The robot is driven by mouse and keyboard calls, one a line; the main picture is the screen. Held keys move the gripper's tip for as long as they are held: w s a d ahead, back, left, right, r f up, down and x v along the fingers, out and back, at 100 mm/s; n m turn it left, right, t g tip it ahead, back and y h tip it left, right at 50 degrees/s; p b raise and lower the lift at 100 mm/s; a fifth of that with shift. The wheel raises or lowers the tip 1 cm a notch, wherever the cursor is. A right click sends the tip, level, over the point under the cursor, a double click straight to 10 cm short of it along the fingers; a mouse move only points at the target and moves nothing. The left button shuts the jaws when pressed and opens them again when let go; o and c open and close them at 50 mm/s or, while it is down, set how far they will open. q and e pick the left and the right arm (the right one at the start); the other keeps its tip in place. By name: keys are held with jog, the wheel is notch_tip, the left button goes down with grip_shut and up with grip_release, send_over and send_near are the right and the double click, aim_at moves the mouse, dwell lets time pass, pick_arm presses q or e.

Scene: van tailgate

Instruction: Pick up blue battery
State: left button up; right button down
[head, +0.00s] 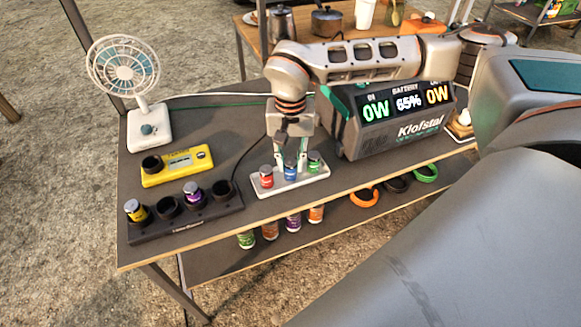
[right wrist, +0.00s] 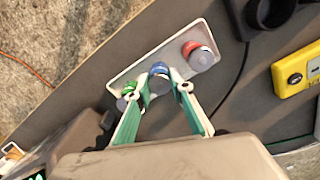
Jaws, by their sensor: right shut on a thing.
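The blue battery (head: 290,172) stands upright in the white tray (head: 262,191), between a red battery (head: 267,177) and a green battery (head: 314,162). My right gripper (head: 291,160) reaches down from above and is shut on the blue battery. In the right wrist view the gripper's teal fingers (right wrist: 157,88) close on both sides of the blue battery (right wrist: 159,72), with the green battery (right wrist: 127,92) close beside one finger and the red battery (right wrist: 198,55) apart. My left gripper is not in view.
A black holder (head: 222,208) with yellow and purple batteries and a yellow tester (head: 178,166) lie left of the tray. A white fan (head: 148,125) stands at the back left. The power station (head: 385,135) stands close on the right. Several batteries and rings sit on the lower shelf (head: 225,263).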

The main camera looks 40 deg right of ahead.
aim_at(290, 160)
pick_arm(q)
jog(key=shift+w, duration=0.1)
pick_arm(e)
jog(key=shift+r, duration=0.1)
